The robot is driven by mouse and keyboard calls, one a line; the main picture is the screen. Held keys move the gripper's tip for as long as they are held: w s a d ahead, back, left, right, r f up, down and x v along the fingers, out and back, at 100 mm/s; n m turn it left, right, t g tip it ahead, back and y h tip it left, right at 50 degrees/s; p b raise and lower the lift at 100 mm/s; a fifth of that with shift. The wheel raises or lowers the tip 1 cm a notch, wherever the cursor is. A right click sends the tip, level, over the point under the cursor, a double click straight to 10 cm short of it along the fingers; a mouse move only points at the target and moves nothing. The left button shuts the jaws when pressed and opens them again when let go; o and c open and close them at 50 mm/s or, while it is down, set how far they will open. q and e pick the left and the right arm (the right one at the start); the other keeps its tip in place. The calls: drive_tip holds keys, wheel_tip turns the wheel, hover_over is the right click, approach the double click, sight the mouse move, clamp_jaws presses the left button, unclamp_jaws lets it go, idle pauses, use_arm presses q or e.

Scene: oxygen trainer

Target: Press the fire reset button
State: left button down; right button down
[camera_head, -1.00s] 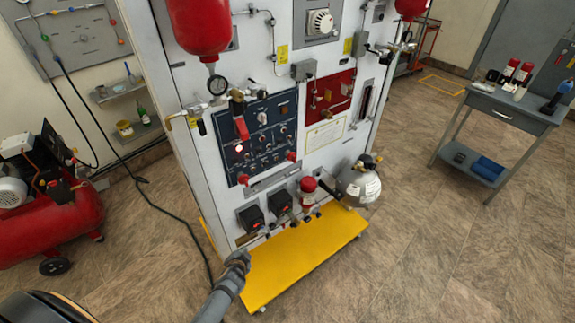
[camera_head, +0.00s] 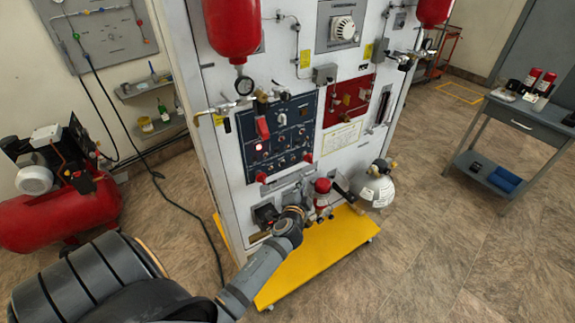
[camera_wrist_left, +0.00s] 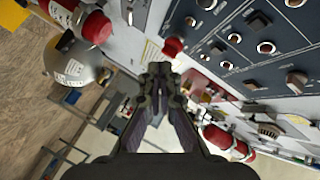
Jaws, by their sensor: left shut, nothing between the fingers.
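The trainer's dark blue control panel (camera_head: 276,138) carries several small knobs and switches and one lit button (camera_head: 258,147). A red panel (camera_head: 350,97) sits up and to its right. I cannot read the labels, so I cannot tell which control is the fire reset button. My left gripper (camera_wrist_left: 159,70) is shut and empty in the left wrist view, with a red knob (camera_wrist_left: 172,47) just past its tips. Whether they touch is unclear. In the head view, my left arm reaches below the blue panel and the fingers are hard to make out. My right gripper is not in view.
A silver tank (camera_head: 373,188) and a small red cylinder (camera_head: 323,186) crowd the lower panel near my arm. The yellow base (camera_head: 315,258) juts out below. A red compressor (camera_head: 55,215) stands left, a grey side table (camera_head: 530,125) right.

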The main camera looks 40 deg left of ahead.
sight(283, 164)
use_arm(q)
drive_tip(key=w+a, duration=0.3)
drive_tip(key=a, duration=0.5)
drive_tip(key=shift+w+a, duration=0.15)
drive_tip(key=shift+w, duration=0.05)
idle(1.5)
drive_tip(key=shift+w+a, duration=0.15)
drive_tip(key=shift+a, duration=0.2)
drive_tip(key=shift+w+a, duration=0.15)
drive_tip(key=shift+a, duration=0.2)
idle(0.5)
idle(0.4)
drive_tip(key=shift+s+d, duration=0.35)
drive_tip(key=shift+d, duration=0.4)
